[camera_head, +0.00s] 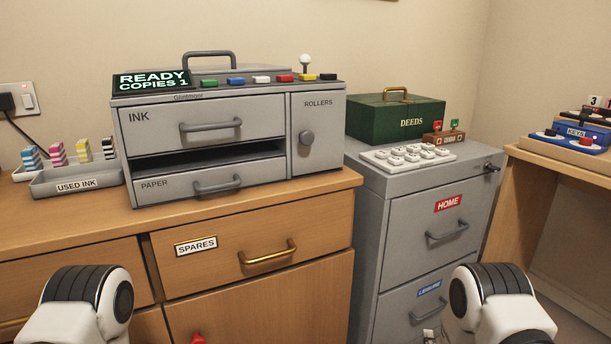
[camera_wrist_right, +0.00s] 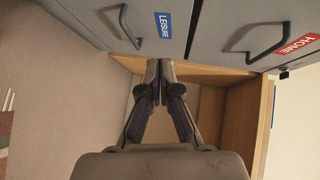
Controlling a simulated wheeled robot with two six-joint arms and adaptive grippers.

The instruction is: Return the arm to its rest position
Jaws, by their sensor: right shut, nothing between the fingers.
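My right gripper (camera_wrist_right: 158,82) is shut and empty in the right wrist view, its two fingertips together. It is in front of the grey filing cabinet, whose drawers labelled LEISURE (camera_wrist_right: 164,27) and HOME (camera_wrist_right: 296,45) show near the top of that view. In the head view my right arm (camera_head: 492,305) comes in at the bottom right, before the cabinet; only a small part near the gripper shows at the bottom edge. My left arm (camera_head: 85,305) is at the bottom left; its gripper is out of view.
The grey filing cabinet (camera_head: 400,230) bears a green DEEDS box (camera_head: 385,120) and a white keypad (camera_head: 408,157). A wooden desk (camera_head: 560,160) stands at right.

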